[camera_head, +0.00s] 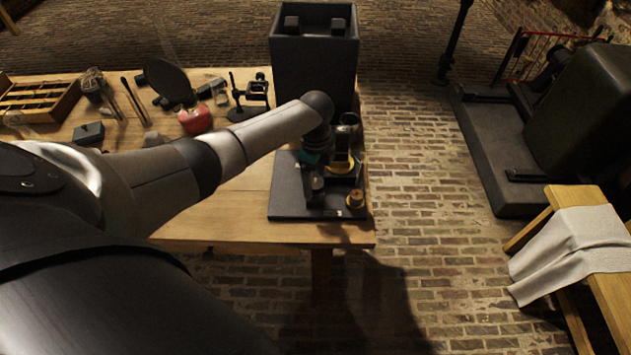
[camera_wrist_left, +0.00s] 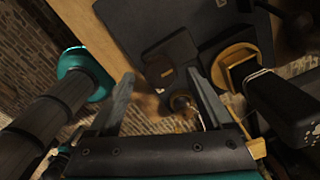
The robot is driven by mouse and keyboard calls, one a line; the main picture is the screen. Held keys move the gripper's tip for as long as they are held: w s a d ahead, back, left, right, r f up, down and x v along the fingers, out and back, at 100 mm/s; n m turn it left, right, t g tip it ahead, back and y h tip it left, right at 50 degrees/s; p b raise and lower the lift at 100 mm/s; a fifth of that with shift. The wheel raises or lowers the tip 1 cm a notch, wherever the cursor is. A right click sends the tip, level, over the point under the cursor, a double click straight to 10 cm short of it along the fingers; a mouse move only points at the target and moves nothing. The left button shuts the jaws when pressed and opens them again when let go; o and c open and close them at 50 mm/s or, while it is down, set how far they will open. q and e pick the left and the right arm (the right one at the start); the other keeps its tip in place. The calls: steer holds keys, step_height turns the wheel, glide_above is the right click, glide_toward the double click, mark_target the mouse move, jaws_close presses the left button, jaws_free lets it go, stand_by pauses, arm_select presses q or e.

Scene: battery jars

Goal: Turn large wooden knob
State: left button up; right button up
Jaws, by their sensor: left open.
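A round wooden knob (camera_head: 355,199) sits at the front right of a black base plate (camera_head: 285,195) near the table's right end. In the left wrist view, a round wooden piece (camera_wrist_left: 235,62), which looks like the knob, lies just right of the right finger. My left gripper (camera_head: 318,190) points down over the plate, left of the knob, and its fingertips are hard to make out there. In the left wrist view my left gripper (camera_wrist_left: 163,85) has its fingers spread, with a dark block (camera_wrist_left: 172,55) beyond the gap. The knob is not between the fingers.
A tall black box (camera_head: 313,55) stands behind the plate. A yellow ring-shaped part (camera_head: 357,165) is behind the knob. A red jar (camera_head: 195,120), tools and a wooden tray (camera_head: 38,97) occupy the table's left side.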

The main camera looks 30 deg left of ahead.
arm_select(q)
steer(key=shift+f, duration=0.45)
jaws_close()
stand_by(0.5)
